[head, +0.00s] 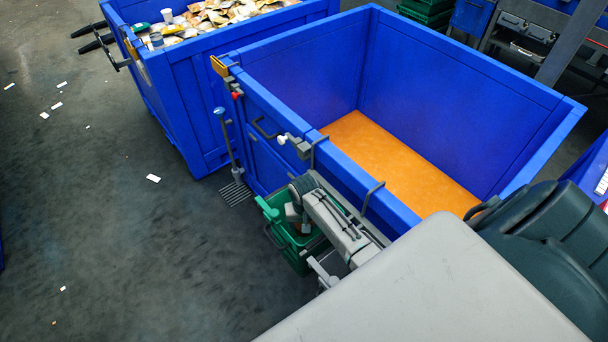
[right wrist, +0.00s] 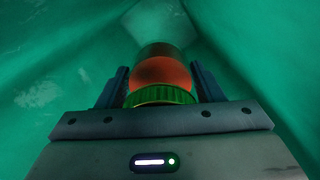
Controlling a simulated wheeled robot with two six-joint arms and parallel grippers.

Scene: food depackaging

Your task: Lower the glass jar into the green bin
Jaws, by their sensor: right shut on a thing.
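The glass jar (right wrist: 162,73) shows in the right wrist view, with orange-red contents and a ribbed yellow-green lid toward the camera. My right gripper (right wrist: 160,84) is shut on it, one dark finger on each side. Green walls of the green bin (right wrist: 60,90) surround the jar and fingers. I cannot tell whether the jar touches the bin's bottom. In the head view the green bin (head: 268,209) hangs beside the large blue container, and my arm reaches down over it, hiding the gripper and most of the jar. My left gripper is not in view.
The large blue container (head: 455,85) has an orange floor and stands right behind the green bin. Another blue container (head: 185,95) full of packaged food stands at the upper left. Grey floor (head: 120,240) with small white scraps is open on the left.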

